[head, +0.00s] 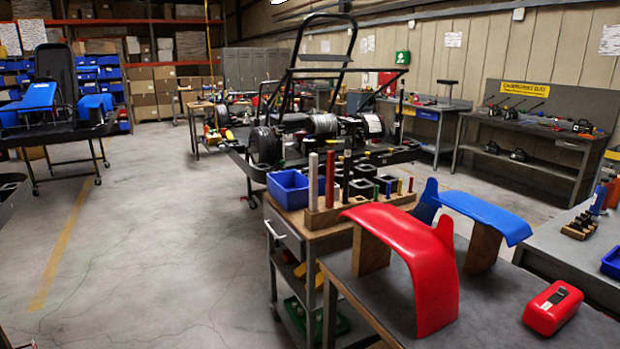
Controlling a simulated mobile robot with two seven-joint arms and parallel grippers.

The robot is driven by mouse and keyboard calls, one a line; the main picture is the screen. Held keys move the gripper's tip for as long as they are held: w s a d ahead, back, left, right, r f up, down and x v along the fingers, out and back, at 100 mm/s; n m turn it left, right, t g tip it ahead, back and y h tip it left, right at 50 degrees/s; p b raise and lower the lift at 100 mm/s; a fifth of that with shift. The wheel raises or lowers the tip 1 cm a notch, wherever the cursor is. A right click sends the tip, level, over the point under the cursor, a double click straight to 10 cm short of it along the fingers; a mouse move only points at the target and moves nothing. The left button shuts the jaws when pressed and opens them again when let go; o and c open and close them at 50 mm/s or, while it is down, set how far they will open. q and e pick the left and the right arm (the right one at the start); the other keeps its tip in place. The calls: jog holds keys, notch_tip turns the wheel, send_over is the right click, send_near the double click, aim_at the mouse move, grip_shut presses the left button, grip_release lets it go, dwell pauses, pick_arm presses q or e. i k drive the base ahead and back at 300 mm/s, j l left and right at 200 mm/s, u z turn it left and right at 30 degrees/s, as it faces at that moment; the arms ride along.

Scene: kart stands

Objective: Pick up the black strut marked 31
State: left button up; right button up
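I cannot make out a strut with a readable 31 in the head view. Several upright rods stand in a wooden block (325,217) on the cart in the middle, among them a pale rod (313,180), a red rod (330,178) and a dark rod (348,176). No marking on them is legible at this size. Short black square blocks (363,188) stand beside them. Neither of my grippers is in view.
A blue bin (290,188) sits on the cart (290,238). A grey table (490,295) at front right holds red (415,260) and blue (490,213) curved panels and a red box (552,307). A kart frame (330,125) stands behind. The floor (150,250) at left is clear.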

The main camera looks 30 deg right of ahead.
aim_at(347, 141)
jog(key=i+z, duration=0.2)
jog(key=i, duration=0.2)
jog(key=i+j+z, duration=0.2)
jog(key=i, duration=0.2)
jog(key=i+j+z, duration=0.2)
jog(key=i, duration=0.2)
